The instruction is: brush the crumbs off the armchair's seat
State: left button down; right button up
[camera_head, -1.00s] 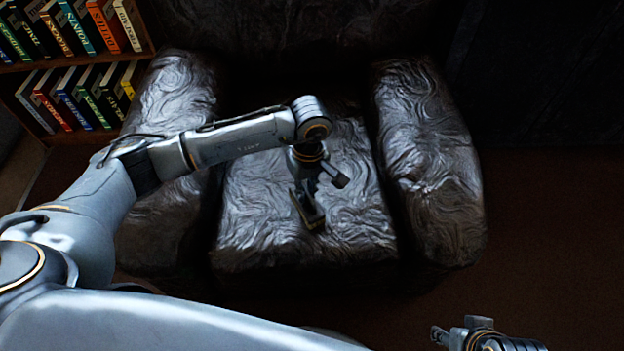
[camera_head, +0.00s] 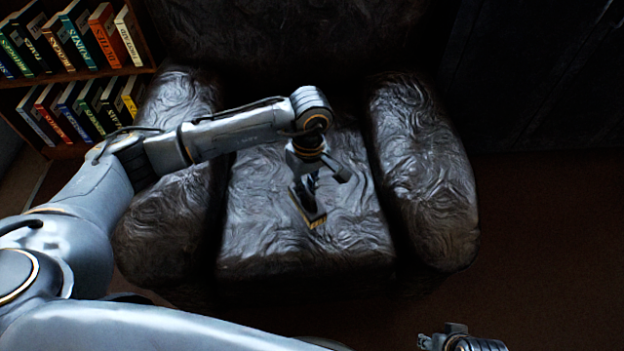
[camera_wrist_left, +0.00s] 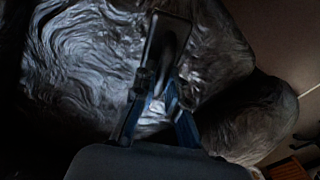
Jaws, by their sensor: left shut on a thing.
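The dark, glossy armchair seat (camera_head: 265,225) lies in the middle of the head view, between the two armrests. My left gripper (camera_head: 309,183) is above the seat and shut on a dark brush (camera_head: 304,200) with yellowish bristles. The brush is low over the seat's front half; I cannot tell whether the bristles touch it. In the left wrist view, the brush (camera_wrist_left: 167,38) shows as a dark block beyond the left gripper (camera_wrist_left: 161,100). No crumbs can be made out. My right gripper (camera_head: 432,338) is partly visible at the bottom edge; its jaw state is unclear.
The left armrest (camera_head: 170,205) and right armrest (camera_head: 425,175) flank the seat, and the backrest (camera_head: 270,40) rises behind. A bookcase with several books (camera_head: 75,40) stands at the upper left. Bare dark floor (camera_head: 550,235) lies to the right.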

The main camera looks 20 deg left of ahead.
pick_arm(q)
jog(key=shift+r+p, duration=0.4)
jog(key=shift+r, duration=0.55)
pick_arm(e)
jog(key=shift+s+a+f, duration=0.1)
jog(key=shift+s+f, duration=0.05)
jog(key=shift+f, duration=0.75)
jog(key=shift+s+f, duration=0.1)
jog(key=shift+f, duration=0.75)
